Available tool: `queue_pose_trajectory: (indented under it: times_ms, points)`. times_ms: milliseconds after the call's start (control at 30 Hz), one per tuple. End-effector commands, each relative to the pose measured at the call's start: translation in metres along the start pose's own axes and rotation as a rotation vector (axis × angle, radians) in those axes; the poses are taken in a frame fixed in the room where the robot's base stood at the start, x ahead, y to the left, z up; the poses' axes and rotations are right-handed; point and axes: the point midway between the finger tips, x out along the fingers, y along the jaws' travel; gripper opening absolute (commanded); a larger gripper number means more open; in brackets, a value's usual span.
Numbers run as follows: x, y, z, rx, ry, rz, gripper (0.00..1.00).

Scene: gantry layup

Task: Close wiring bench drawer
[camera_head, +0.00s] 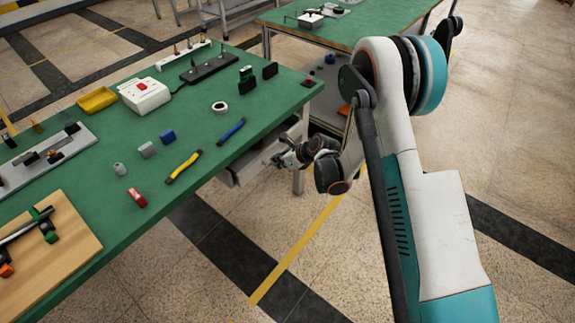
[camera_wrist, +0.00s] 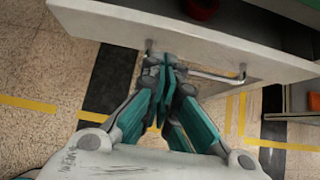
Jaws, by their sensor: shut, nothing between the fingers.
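The wiring bench drawer (camera_head: 233,172) is under the green bench top, on its right side, and is partly hidden by the bench and my arm. In the wrist view its pale front panel (camera_wrist: 150,27) stands out from the bench, with part of the inside showing behind it, so it is open. A metal bar handle (camera_wrist: 215,77) crosses the front. My gripper (camera_wrist: 166,68) is shut and empty, its fingertips at the left part of the handle, close to the drawer front. I cannot tell whether they touch. In the head view my gripper (camera_head: 279,159) is beside the drawer.
A dark red round item (camera_wrist: 201,8) shows inside the drawer. The green bench top (camera_head: 205,130) holds a yellow tray (camera_head: 97,100), a white box (camera_head: 145,95), tools and small parts. The floor in front is clear.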

Motion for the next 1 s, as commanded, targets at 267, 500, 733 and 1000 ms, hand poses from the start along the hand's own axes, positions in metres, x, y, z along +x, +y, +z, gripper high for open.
queue_pose_trajectory:
  times_ms: [267, 500, 733, 1000]
  points:
    - [0.017, 0.000, 0.017, 0.000, 0.000, 0.000, 0.00]
    - [0.017, 0.000, 0.019, 0.000, 0.000, -0.001, 0.00]
    - [0.023, 0.000, 0.024, -0.001, 0.000, 0.000, 0.00]
    - [0.033, 0.001, 0.034, -0.001, 0.001, 0.000, 0.00]
